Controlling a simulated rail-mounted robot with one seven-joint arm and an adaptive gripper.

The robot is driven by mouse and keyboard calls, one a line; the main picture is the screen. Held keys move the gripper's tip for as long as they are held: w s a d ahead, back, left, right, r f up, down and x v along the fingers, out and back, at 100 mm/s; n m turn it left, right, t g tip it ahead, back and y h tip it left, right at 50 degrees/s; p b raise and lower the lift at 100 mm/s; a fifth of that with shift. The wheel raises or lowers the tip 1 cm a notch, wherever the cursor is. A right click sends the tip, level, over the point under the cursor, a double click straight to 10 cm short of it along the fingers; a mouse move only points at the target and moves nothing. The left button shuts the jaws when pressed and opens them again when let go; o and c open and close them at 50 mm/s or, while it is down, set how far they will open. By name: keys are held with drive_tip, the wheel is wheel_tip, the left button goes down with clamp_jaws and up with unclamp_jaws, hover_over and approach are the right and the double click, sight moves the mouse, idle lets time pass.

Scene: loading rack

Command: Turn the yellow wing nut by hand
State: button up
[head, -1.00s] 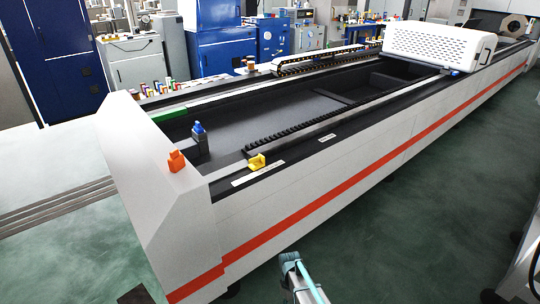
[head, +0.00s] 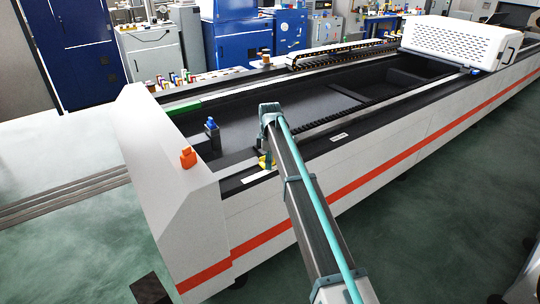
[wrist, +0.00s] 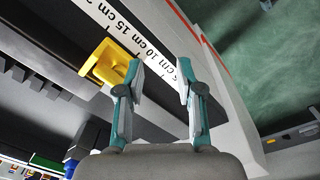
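The yellow wing nut (wrist: 106,63) sits on the dark rail beside a white centimetre scale in the wrist view. In the head view the wing nut (head: 264,163) shows only in part, behind the end of my arm. My gripper (wrist: 159,76) is open, with its two teal-and-grey fingers apart and nothing between them. The wing nut is just left of the left finger in the wrist view, outside the gap. I cannot tell whether that finger touches it.
An orange knob (head: 188,158) and a blue knob (head: 211,127) stand on the machine left of my arm. The white scale strip (wrist: 120,31) runs along the rail. A white perforated cover (head: 452,43) stands at the far right. Green floor lies in front.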

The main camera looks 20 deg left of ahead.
sight(260, 158)
drive_tip(key=w+a+r+n, duration=0.3)
drive_tip(key=a+r+n, duration=0.2)
drive_tip(key=r+n, duration=0.4)
drive_tip(key=shift+m+g, duration=0.3)
drive_tip(key=shift+m, duration=0.3)
wheel_tip(260, 158, down, 10)
drive_tip(key=p, duration=0.3)
drive_tip(key=shift+a, duration=0.15)
